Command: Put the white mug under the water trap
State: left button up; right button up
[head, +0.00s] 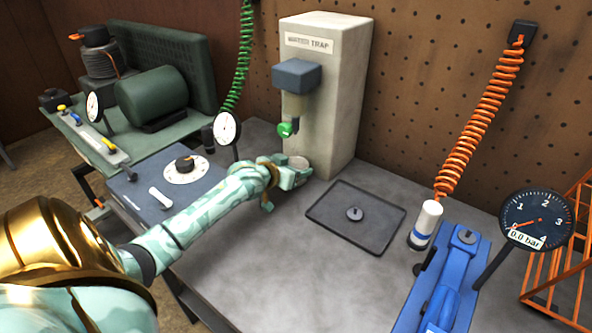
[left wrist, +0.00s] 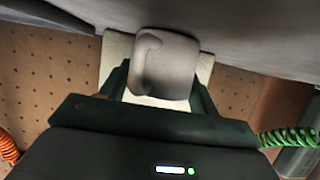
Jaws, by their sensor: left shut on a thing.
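The water trap (head: 325,90) is a tall pale column with a label, a grey-blue head and a green drain valve (head: 288,128) on its front. The white mug (head: 298,162) is low at the foot of the column, below the valve and slightly right of it in the picture. My left gripper (head: 293,176) is shut on the mug and hides most of it in the head view. In the left wrist view the mug (left wrist: 172,66) sits between the fingers, its handle to the left. I cannot tell whether its base touches the bench. My right gripper is not in view.
A black tray (head: 330,224) with a small knob-like piece lies right of the gripper. A dial gauge (head: 227,128) and a grey control panel (head: 160,190) stand left. A blue tool (head: 445,285) and a pressure gauge (head: 537,220) are at right. The front bench is clear.

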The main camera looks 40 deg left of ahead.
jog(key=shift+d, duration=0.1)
pick_arm(q)
jog(key=shift+f, duration=0.15)
jog(key=o, duration=1)
jog(key=shift+s+d+r+p, duration=0.1)
jog(key=shift+s+r+p, duration=0.2)
jog(key=shift+r+p, duration=0.1)
jog(key=p+v, duration=0.4)
jog(key=v, duration=0.6)
jog(key=shift+s+p, duration=0.15)
jog(key=shift+p, duration=0.2)
jog(key=shift+s+r, duration=0.15)
jog(key=shift+s, duration=0.3)
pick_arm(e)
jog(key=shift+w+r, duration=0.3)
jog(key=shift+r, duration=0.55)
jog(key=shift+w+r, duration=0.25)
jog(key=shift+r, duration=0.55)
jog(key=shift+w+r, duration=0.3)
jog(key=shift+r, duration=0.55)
